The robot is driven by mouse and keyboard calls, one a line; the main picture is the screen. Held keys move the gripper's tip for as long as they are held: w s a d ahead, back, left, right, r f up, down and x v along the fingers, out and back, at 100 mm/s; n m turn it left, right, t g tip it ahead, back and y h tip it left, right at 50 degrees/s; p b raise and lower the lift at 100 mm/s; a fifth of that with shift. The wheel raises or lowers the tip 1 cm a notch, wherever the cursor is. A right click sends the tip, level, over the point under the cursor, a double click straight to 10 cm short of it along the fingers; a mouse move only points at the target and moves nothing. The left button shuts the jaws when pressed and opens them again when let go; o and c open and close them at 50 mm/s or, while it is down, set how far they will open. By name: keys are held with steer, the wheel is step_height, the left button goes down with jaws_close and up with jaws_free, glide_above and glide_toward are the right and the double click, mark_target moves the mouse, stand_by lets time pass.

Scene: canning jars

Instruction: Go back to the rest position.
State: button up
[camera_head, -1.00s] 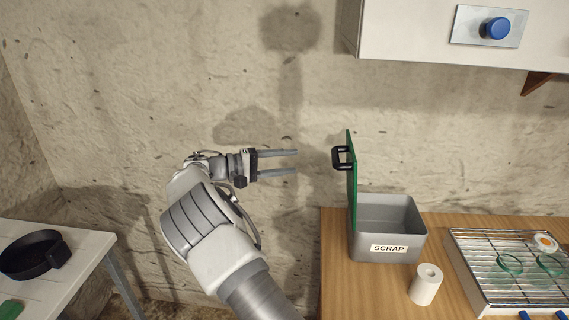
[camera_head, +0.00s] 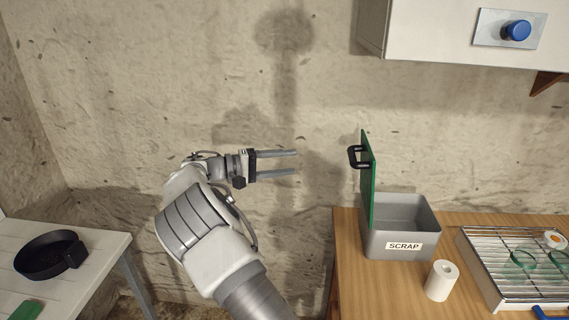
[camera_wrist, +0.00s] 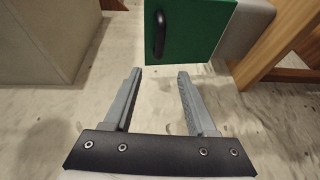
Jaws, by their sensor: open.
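My gripper (camera_head: 297,162) is open and empty, held up in front of the bare wall, left of the wooden counter. Its two parallel fingers point right in the head view, with a clear gap between them. In the wrist view, my gripper (camera_wrist: 158,72) has nothing between its fingers. The open green lid (camera_head: 368,180) of the scrap bin is right of the fingertips, apart from them. The lid also shows in the wrist view (camera_wrist: 200,30), beyond the fingers, with its black handle.
The grey bin (camera_head: 401,243) labelled SCRAP stands on the wooden counter (camera_head: 375,290). A white roll (camera_head: 441,281) and a wire rack (camera_head: 490,265) with glass rings stand right of it. A white table (camera_head: 104,250) with a black pan (camera_head: 48,255) is at left. A wall cabinet (camera_head: 430,45) hangs upper right.

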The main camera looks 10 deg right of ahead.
steer(key=s+d+r+m+g+y, duration=0.2)
steer(key=s+d+r+y, duration=0.2)
steer(key=s+d+y, duration=0.8)
steer(key=s+a+t+y, duration=0.2)
steer(key=s+a, duration=0.2)
steer(key=s, duration=0.9)
steer(key=s+a+t+y, duration=0.3)
steer(key=s+a, duration=0.1)
steer(key=s, duration=1)
steer(key=shift+s, duration=0.25)
